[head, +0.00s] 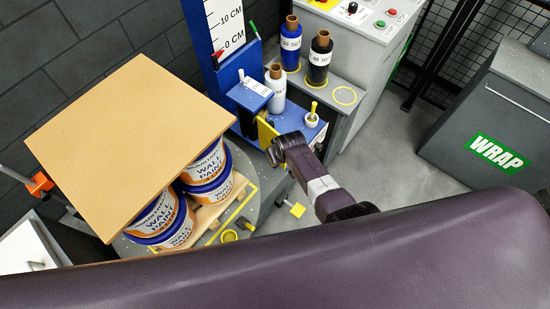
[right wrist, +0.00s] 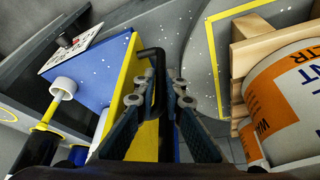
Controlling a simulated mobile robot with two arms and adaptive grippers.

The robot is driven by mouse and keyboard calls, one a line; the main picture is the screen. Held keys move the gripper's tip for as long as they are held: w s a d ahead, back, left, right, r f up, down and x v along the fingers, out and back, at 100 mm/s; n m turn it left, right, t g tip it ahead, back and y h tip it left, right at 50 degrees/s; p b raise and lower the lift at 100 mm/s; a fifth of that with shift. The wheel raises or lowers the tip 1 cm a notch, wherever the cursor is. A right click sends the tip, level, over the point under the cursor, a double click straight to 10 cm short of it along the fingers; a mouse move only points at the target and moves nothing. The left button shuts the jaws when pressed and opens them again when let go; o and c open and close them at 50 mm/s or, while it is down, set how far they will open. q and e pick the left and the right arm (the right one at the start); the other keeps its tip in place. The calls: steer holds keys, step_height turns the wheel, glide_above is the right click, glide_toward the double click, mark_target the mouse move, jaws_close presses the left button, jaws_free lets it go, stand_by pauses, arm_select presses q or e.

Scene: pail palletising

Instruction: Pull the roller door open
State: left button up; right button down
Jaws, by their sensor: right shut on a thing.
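The roller door is a yellow panel (head: 266,132) on the blue carriage of the wrapping machine. In the right wrist view its yellow face (right wrist: 146,130) has a black bent handle (right wrist: 152,54). My right gripper (head: 279,150) is at this panel, and the right wrist view shows its fingers (right wrist: 160,98) closed around the handle. How far the door stands open is hard to tell. My left gripper is not in view.
Paint pails (head: 208,165) stand on a wooden pallet (head: 207,217) under a brown board (head: 130,145). Film rolls (head: 320,58) stand on a grey shelf (head: 340,78). A grey WRAP bin (head: 455,120) stands right, with clear floor (head: 395,165) before it.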

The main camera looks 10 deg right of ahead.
steer(key=c, duration=2)
jaws_free()
steer(key=shift+w+a+r, duration=0.2)
steer(key=shift+w+r, duration=0.1)
steer(key=shift+w, duration=0.25)
steer(key=shift+s+d+r, duration=0.1)
steer(key=shift+s+r, duration=0.05)
steer(key=shift+r, duration=0.45)
steer(key=v, duration=0.5)
steer(key=s+v, duration=0.1)
steer(key=v, duration=0.4)
steer(key=shift+s+d, duration=0.15)
steer(key=shift+d, duration=0.05)
